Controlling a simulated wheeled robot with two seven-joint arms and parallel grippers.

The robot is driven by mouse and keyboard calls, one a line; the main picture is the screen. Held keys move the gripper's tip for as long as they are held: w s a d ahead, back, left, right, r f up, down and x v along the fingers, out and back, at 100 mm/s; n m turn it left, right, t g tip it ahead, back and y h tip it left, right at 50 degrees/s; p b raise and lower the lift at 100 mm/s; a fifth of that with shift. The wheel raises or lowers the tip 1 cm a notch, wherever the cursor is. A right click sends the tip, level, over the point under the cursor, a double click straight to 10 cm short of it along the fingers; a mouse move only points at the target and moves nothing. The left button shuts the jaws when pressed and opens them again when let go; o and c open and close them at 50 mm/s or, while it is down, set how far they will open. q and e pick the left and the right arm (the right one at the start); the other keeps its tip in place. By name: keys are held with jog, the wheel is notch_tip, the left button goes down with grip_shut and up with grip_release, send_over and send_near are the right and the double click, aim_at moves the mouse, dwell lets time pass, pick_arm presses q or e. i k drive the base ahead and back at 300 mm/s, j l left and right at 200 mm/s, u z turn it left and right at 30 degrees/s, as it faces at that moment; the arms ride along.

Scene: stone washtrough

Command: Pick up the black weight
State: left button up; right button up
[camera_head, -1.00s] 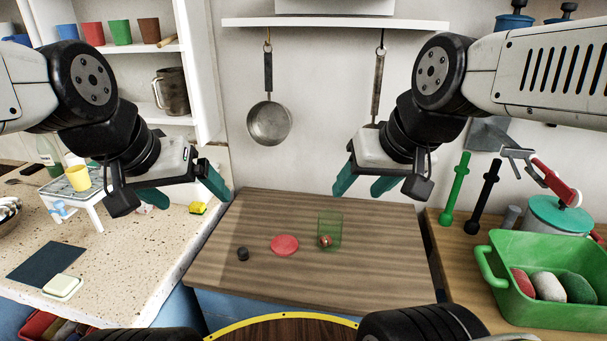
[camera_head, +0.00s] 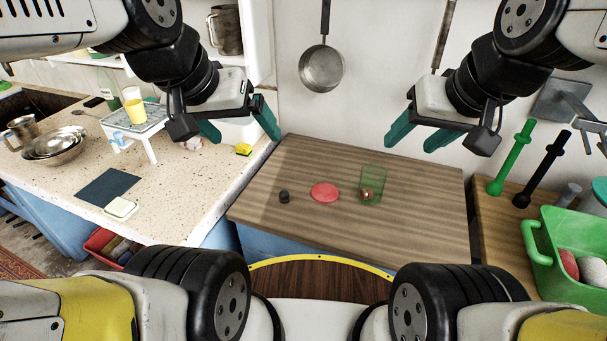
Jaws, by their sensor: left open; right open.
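The black weight (camera_head: 284,197) is a small dark cylinder. It stands on the wooden worktop (camera_head: 330,155), left of a flat red disc (camera_head: 325,192). My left gripper (camera_head: 240,130) is open and empty, with teal fingers. It is in the air up and to the left of the weight. My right gripper (camera_head: 418,130) is open and empty, in the air up and to the right of the weight. Neither gripper touches anything.
A transparent green cup (camera_head: 373,182) with a small reddish thing in it stands right of the disc. A green tub (camera_head: 570,255) is at the right. A yellow sponge (camera_head: 243,149) and a small white stand (camera_head: 140,120) are on the speckled counter at left. The worktop's front is clear.

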aim_at(283, 196)
jog(key=j, duration=0.7)
jog(key=k+j, duration=0.1)
jog(key=j, duration=0.6)
